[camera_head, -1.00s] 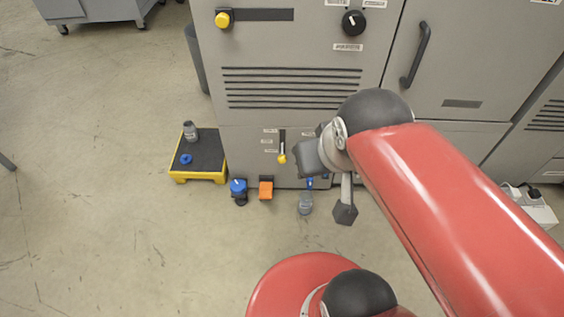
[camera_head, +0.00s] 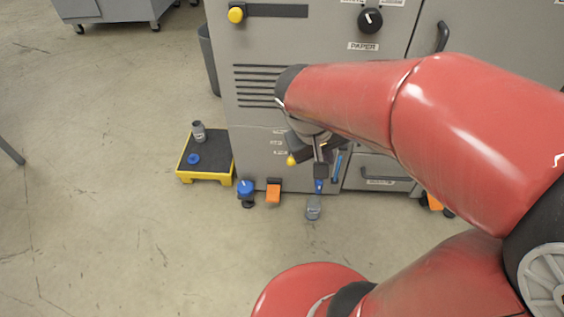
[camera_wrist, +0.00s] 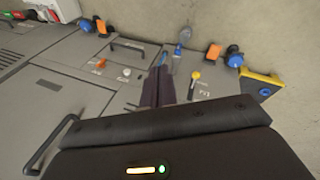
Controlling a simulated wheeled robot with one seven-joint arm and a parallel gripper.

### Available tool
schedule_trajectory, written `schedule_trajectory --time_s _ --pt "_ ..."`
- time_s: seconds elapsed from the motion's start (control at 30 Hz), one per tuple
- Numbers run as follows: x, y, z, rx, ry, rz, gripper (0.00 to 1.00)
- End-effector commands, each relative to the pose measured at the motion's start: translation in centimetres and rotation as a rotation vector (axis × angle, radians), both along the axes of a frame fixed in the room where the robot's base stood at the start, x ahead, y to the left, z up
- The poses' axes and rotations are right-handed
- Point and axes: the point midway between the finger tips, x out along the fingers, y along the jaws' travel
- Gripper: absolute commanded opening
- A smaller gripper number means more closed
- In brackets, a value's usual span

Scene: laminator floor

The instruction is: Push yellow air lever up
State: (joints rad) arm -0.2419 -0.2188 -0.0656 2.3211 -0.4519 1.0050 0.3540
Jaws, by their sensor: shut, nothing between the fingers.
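The yellow air lever's knob (camera_head: 291,160) shows low on the grey machine front, just left of my gripper. My arm hides the upper part of the lever. In the wrist view the yellow knob (camera_wrist: 196,75) and its dark lever stand to the right of my fingers, with a visible gap. My gripper (camera_head: 320,170) is shut and empty, pointing down in front of the machine's lower panel. In the wrist view its closed fingers (camera_wrist: 160,75) lie side by side. No contact with the lever shows.
A yellow-edged step (camera_head: 205,178) holding a bottle (camera_head: 198,131) stands left. The floor in front is open.

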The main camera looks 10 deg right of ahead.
Motion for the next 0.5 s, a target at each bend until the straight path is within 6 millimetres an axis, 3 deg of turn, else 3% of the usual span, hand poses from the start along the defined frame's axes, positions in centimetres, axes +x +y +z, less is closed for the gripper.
schedule_trajectory --time_s 0.03,0.27,0.5 --pt "1.0 0.1 -1.6 -0.048 0.033 0.010 0.00" --pt "5.7 0.5 -6.4 -0.287 0.102 0.053 0.00" --pt "10.7 2.3 -12.0 -0.550 0.104 0.140 0.00"
